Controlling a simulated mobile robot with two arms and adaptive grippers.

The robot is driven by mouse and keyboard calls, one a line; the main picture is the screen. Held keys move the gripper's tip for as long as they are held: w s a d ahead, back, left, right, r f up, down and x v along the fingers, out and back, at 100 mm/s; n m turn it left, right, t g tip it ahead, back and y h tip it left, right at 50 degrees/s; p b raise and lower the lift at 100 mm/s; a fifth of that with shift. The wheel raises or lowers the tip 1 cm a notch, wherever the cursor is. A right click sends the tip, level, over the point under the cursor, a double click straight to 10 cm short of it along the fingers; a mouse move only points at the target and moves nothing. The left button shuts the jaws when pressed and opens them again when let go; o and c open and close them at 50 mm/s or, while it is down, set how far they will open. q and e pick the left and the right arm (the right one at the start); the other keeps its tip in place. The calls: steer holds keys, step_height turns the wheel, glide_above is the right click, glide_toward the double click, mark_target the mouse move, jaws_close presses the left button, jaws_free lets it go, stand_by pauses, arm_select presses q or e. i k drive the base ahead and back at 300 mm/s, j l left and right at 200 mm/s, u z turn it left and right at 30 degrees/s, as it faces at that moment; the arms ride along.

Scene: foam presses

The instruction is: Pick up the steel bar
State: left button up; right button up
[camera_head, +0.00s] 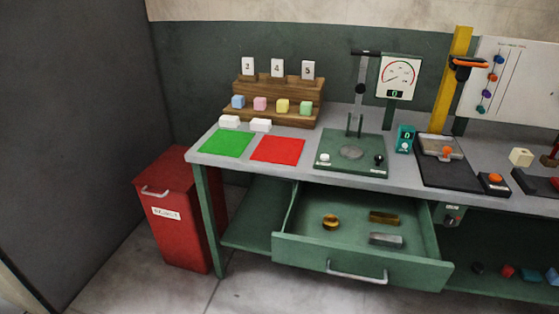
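The steel bar (387,239) is a short silver-grey block. It lies flat in the open green drawer (300,247) under the workbench, toward the drawer's right side and near its front wall. A brass-coloured bar (384,218) lies just behind it, apart from it. A round brass piece (330,221) lies to the left in the same drawer. Neither of my grippers shows in the head view. Nothing covers the steel bar.
The grey bench top (310,146) is above the drawer, holding a green press (352,155), green and red mats, and a wooden rack (275,98) with foam cubes. A red reject bin (178,215) stands at left. The drawer's handle (357,273) juts forward. Floor in front looks clear.

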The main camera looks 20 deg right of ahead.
mark_target(377, 239)
steer(key=l+z, duration=0.15)
steer(key=z, duration=0.85)
